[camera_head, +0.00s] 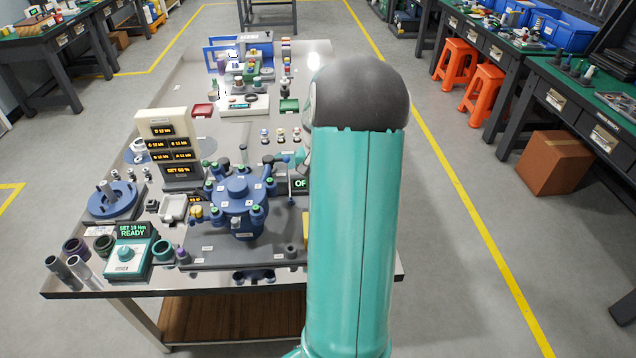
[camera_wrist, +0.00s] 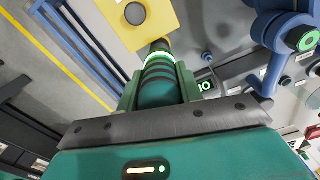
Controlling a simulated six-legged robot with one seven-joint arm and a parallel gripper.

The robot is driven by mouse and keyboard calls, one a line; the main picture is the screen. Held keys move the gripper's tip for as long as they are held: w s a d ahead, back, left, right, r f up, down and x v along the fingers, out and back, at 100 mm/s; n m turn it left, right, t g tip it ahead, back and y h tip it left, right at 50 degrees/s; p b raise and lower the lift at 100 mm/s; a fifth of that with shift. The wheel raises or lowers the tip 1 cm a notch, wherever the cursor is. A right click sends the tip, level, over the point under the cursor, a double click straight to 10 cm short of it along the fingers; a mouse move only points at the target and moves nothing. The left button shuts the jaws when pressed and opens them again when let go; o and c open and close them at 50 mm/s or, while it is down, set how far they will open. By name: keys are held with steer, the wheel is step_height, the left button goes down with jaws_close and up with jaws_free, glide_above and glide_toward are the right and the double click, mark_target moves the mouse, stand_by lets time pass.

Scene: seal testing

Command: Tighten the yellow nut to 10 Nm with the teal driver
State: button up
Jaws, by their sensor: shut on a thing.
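In the wrist view my gripper (camera_wrist: 158,90) is shut on the teal driver (camera_wrist: 160,88), a dark teal cylinder with a lit green ring. The driver's dark nose points away from me, toward the edge of a yellow block or plate (camera_wrist: 158,18) with a round dark feature. I cannot tell whether the nose touches it, or whether this is the yellow nut. In the head view a small yellow piece (camera_head: 197,212) sits left of the blue round fixture (camera_head: 237,188). My teal arm hides the gripper and driver there. The driver's control box (camera_head: 129,256) reads "SET 10 Nm READY".
A cream display panel (camera_head: 168,142) with amber readings stands behind the fixture. A green-lit sign (camera_head: 300,184) is partly hidden by my arm. Blue clamp arms (camera_wrist: 272,50) are close at the right in the wrist view. Loose cylinders crowd the table's (camera_head: 215,279) front left.

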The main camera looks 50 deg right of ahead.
stand_by(0.4)
steer(key=shift+r, duration=2.5)
steer(key=shift+s, duration=0.1)
